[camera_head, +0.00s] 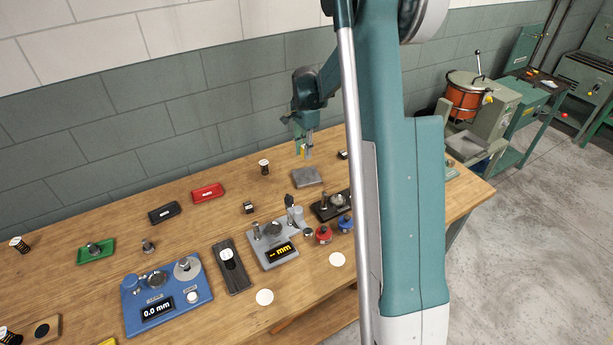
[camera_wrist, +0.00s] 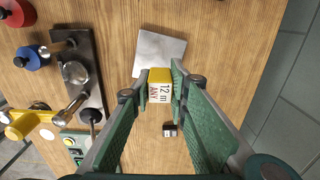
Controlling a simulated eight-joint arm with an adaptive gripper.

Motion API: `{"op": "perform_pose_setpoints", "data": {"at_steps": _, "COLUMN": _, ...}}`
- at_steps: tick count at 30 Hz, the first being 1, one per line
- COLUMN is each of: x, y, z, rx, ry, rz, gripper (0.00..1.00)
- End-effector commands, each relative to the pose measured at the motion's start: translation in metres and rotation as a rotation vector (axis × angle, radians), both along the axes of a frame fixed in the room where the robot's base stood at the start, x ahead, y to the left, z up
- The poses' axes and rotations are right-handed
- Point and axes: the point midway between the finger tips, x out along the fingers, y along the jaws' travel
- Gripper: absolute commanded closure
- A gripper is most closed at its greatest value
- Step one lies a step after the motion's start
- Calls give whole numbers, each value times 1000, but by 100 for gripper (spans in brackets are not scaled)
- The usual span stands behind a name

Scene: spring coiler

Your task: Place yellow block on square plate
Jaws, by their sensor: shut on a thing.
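The yellow block (camera_wrist: 160,76) has a white label reading "12 mm". My gripper (camera_wrist: 161,90) is shut on it, one green finger on each side. In the head view my gripper (camera_head: 305,150) hangs above the back of the table, and a bit of yellow shows at its fingers. The square plate (camera_head: 307,179) is flat and grey and lies on the table just below my gripper in that picture. In the wrist view the plate (camera_wrist: 158,48) shows bare beyond the block, which overlaps its lower edge. The block's height above the plate is hard to tell.
A dark fixture (camera_wrist: 80,75) stands to the plate's left in the wrist view. Red (camera_head: 323,234) and blue knobbed pieces and a grey gauge (camera_head: 272,245) stand nearer the front. Bare wood surrounds the plate.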

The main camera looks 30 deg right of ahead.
Motion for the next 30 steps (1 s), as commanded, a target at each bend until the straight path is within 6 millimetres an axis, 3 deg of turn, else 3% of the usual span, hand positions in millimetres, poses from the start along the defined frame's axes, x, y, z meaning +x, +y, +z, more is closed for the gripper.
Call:
{"op": "perform_pose_setpoints", "data": {"at_steps": 16, "x": -4, "y": -4, "z": -3, "rx": 0, "ry": 0, "rz": -4, "gripper": 94}}
{"op": "perform_pose_setpoints", "data": {"at_steps": 30, "x": -4, "y": -4, "z": -58, "rx": 0, "ry": 0, "rz": -4, "gripper": 94}}
